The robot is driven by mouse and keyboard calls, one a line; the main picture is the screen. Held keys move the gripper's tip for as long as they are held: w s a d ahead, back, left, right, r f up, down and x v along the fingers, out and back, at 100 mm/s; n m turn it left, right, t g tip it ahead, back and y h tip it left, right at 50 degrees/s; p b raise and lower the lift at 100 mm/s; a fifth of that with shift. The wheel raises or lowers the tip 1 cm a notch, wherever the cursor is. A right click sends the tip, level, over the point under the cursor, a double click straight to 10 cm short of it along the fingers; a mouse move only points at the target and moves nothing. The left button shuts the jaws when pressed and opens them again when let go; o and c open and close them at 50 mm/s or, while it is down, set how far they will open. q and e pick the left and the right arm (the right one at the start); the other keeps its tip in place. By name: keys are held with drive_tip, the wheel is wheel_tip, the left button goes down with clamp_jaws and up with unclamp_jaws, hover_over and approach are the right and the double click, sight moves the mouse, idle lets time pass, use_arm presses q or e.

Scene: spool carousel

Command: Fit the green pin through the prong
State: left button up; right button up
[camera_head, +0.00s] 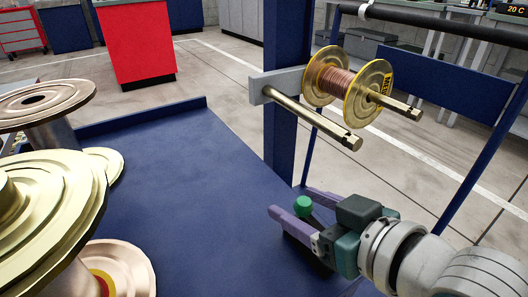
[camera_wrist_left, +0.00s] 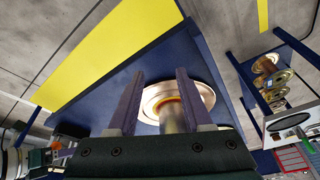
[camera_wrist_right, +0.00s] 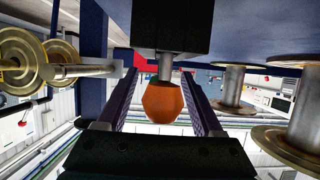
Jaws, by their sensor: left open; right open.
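A green rounded knob (camera_head: 303,205), which I take to be the green pin's head, shows between the fingers of my right gripper (camera_head: 298,203). The right wrist view shows an orange hexagonal knob (camera_wrist_right: 163,103) between the open fingers, its grey stem running into a black block (camera_wrist_right: 172,25); I cannot tell if both are one piece. The empty brass prong (camera_head: 312,118) sticks out from the post's grey bracket; a second prong (camera_head: 395,104) carries a spool of copper wire (camera_head: 335,80). Dark holes show near the tips. My left gripper (camera_wrist_left: 155,98) is open and empty in its wrist view.
Large metal spools (camera_head: 40,215) stand at the left of the blue deck (camera_head: 190,190). A blue post (camera_head: 287,90) rises behind the right gripper. A black rail (camera_head: 440,22) crosses the upper right. The deck's middle is clear.

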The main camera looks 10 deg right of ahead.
drive_tip(key=shift+c, duration=0.3)
clamp_jaws()
drive_tip(key=shift+r, duration=0.1)
